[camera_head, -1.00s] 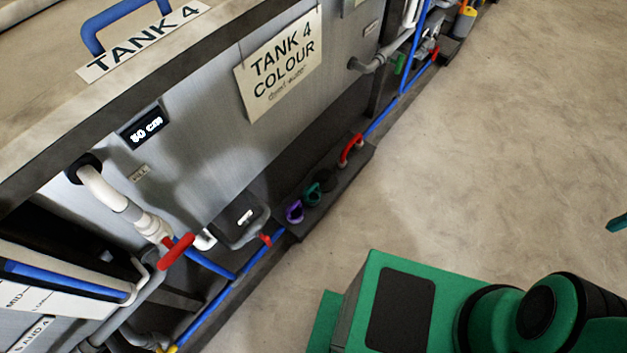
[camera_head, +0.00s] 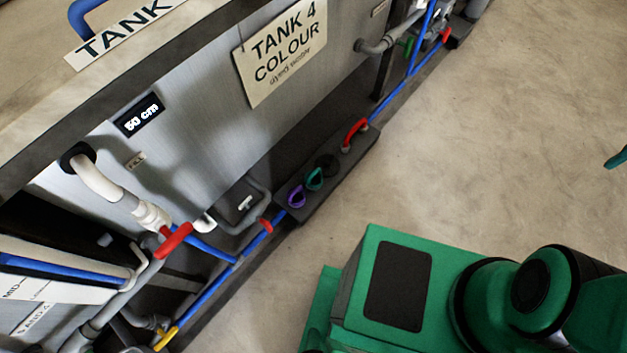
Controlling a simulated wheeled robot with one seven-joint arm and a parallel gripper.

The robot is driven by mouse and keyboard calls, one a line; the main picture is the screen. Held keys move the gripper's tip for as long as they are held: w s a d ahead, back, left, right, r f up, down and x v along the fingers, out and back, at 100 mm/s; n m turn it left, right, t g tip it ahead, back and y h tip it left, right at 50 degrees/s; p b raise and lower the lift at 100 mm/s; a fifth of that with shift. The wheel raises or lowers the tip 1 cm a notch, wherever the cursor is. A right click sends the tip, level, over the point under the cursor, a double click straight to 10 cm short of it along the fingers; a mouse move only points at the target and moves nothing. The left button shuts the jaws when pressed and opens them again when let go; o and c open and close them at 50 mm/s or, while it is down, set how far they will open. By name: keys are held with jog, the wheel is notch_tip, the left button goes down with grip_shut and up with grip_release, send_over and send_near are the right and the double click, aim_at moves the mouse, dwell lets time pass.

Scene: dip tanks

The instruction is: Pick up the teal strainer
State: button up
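The teal strainer (camera_head: 314,179) is a small ring-like piece on a dark low ledge (camera_head: 345,183) at the foot of the tank. It sits between a purple strainer (camera_head: 296,197) and a dark round opening or piece (camera_head: 327,164). My green base and arm fill the lower right, well apart from the ledge. My gripper is not clearly in view; only a small teal tip shows at the right edge, and I cannot tell what it is.
The grey tank 4 (camera_head: 220,110) stands along the left. A red handle (camera_head: 356,131) rises from the ledge's far end. Blue pipes (camera_head: 211,289) and a red valve lever (camera_head: 174,241) run along the tank's foot. The concrete floor (camera_head: 480,130) at the right is clear.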

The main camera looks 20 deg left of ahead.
jog(key=w+a+f+t+h, duration=0.15)
jog(key=w+f, duration=0.25)
jog(key=w, duration=0.5)
jog(key=w+a+f+t, duration=0.1)
jog(key=w+a+f, duration=0.2)
jog(key=w, duration=0.6)
jog(key=w+a+f+t+h, duration=0.15)
jog(key=w+f, duration=0.25)
jog(key=w, duration=0.4)
jog(key=w+a+f+t+y, duration=0.2)
jog(key=w+a+f, duration=1.1)
jog(key=a+f, duration=0.45)
jog(key=a+f+t+y, duration=0.2)
jog(key=a+f, duration=0.7)
jog(key=a, duration=0.1)
jog(key=y, duration=0.7)
send_near(316, 173)
jog(key=shift+m+t, duration=0.3)
jog(key=shift+t, duration=0.1)
jog(key=shift+s+f+x, duration=0.15)
jog(key=shift+x, duration=1.95)
jog(key=shift+s+f+x, duration=0.1)
jog(key=shift+f+x, duration=0.05)
jog(key=shift+x, duration=1.9)
